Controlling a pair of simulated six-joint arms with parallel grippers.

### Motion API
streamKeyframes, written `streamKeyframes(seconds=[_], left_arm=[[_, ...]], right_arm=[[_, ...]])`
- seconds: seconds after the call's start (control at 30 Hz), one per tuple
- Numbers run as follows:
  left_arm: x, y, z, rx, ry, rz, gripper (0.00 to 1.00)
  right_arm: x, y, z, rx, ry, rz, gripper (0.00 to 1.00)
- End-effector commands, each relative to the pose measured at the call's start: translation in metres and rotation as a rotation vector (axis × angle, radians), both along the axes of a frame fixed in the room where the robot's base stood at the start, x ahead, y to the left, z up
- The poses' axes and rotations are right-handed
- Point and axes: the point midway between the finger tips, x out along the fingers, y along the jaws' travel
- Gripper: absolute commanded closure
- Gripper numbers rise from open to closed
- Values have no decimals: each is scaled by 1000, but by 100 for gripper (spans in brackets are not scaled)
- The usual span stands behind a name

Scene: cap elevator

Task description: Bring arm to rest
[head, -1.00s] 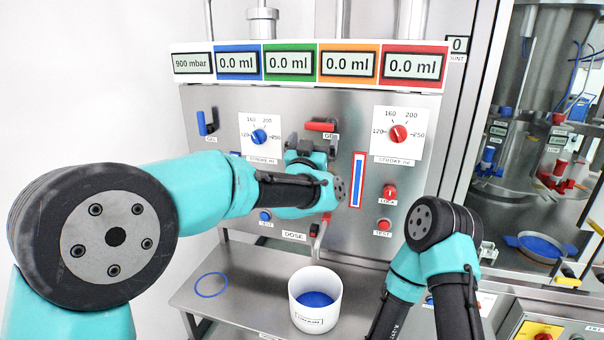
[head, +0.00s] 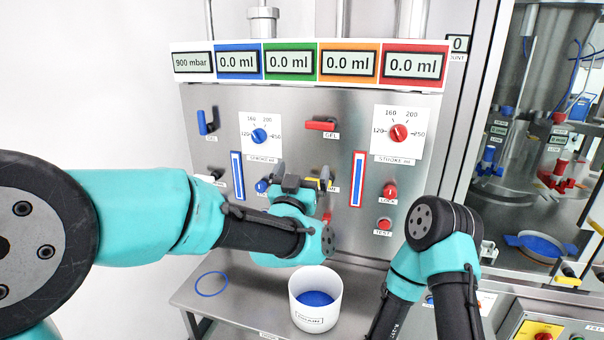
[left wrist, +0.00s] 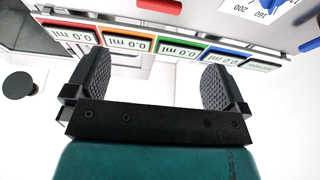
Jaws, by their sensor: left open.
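My left arm comes in from the left in the head view. Its gripper (head: 292,184) is in front of the lower middle of the steel panel (head: 290,110), above the white cup. In the left wrist view the two dark ridged fingers (left wrist: 155,85) stand wide apart with nothing between them. The coloured display strip shows beyond the fingers there. My right arm (head: 430,222) stands at the lower right of the head view. Its gripper is not in view.
A white cup (head: 303,292) with blue inside stands on the steel shelf (head: 240,315), with a blue ring (head: 211,284) left of it. The red lever (head: 321,125), blue lever (head: 206,122) and red dial (head: 398,133) stick out from the panel. Free room lies left of the panel.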

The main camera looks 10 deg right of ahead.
Motion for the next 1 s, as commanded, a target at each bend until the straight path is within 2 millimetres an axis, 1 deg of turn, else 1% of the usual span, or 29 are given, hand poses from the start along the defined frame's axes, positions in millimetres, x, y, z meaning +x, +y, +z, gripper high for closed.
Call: streamKeyframes(seconds=[0.13, 0.23, 0.27, 0.37, 0.47, 0.5, 0.57, 0.6, 0.67, 0.7, 0.77, 0.8, 0.87, 0.9, 0.97, 1.0], left_arm=[[0, 0, -1, 0, 1, 0, 0], [4, 3, -8, 9, 17, 1, 0], [6, 5, -13, 15, 26, 2, 0], [15, 16, -40, 41, 84, 4, 0], [28, 33, -82, 80, 174, 8, 0], [33, 42, -102, 96, 220, 10, 0], [39, 57, -134, 121, 291, 13, 0], [42, 68, -156, 136, 342, 14, 0], [44, 84, -187, 155, 417, 18, 0], [44, 95, -209, 168, 469, 20, 0], [43, 112, -240, 183, 548, 25, 0], [40, 124, -261, 193, 601, 28, 0], [35, 141, -292, 205, 683, 32, 0], [31, 153, -312, 210, 739, 35, 0], [21, 171, -342, 217, 824, 39, 0], [14, 183, -361, 221, 881, 43, 0]], right_arm=[[0, 0, 0, 0, 0, 0, 57], [0, 0, 0, 0, 0, 0, 57], [0, 0, 0, 0, 0, 0, 57], [0, 0, 0, 0, 0, 0, 57], [0, 0, 0, 0, 0, 0, 57], [0, 0, 0, 0, 0, 0, 57], [0, 0, 0, 0, 0, 0, 57], [0, 0, 0, 0, 0, 0, 57], [0, 0, 0, 0, 0, 0, 57], [0, 0, 0, 0, 0, 0, 57], [0, 0, 0, 0, 0, 0, 57], [0, 0, 0, 0, 0, 0, 57], [0, 0, 0, 0, 0, 0, 57], [0, 0, 0, 0, 0, 0, 57], [0, 0, 0, 0, 0, 0, 57], [0, 0, 0, 0, 0, 0, 57]])
